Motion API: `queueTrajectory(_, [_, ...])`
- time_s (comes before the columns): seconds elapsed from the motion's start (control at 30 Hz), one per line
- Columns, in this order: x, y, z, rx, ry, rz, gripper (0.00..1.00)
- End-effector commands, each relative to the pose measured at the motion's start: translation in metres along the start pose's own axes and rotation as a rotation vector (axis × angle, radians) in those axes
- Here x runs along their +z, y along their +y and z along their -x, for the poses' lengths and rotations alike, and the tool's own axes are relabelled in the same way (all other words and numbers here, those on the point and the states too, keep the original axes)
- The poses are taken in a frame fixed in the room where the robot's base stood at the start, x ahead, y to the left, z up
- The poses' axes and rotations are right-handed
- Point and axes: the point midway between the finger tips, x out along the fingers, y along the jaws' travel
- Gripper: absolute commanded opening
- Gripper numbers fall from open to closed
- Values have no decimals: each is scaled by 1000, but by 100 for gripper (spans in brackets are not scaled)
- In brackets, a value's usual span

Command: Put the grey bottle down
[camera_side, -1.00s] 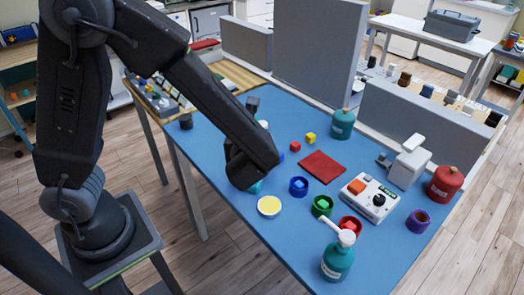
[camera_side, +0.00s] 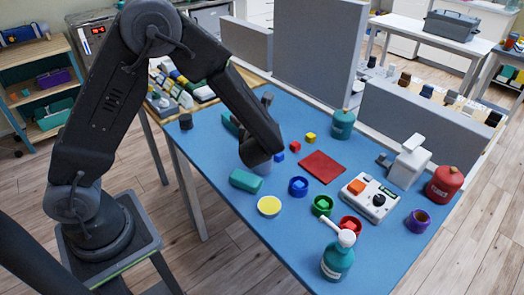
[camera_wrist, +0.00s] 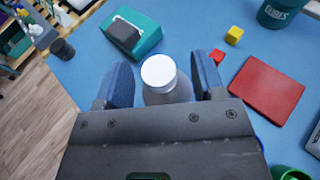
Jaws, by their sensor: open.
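The grey bottle with a white cap (camera_wrist: 160,74) is upright between my two fingers in the wrist view. A gap shows on each side of it, so my gripper (camera_wrist: 164,80) is open around it and not clamping it. In the side view my gripper (camera_side: 262,152) is low over the left middle of the blue table (camera_side: 215,150) and hides most of the bottle. The bottle's base is hidden, so its contact with the table cannot be seen directly.
A teal box (camera_side: 245,181) and a yellow-topped disc (camera_side: 269,205) lie close in front. Another teal object (camera_wrist: 130,35) stands behind. Red and yellow cubes (camera_wrist: 234,35) and a red mat (camera_side: 322,167) are to the right. Grey panels (camera_side: 318,50) border the back.

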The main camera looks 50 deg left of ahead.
Motion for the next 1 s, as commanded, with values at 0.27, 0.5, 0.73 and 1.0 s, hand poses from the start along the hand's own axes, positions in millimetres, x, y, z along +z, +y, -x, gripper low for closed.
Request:
queueTrajectory(0.27, [0, 1, -28, 1, 1, 1, 63])
queueTrajectory(0.5, [0, 1, -28, 0, 0, 1, 59])
queueTrajectory(0.73, [0, 1, -27, 0, 0, 1, 37])
queueTrajectory(1.0, [0, 1, -27, 0, 0, 1, 11])
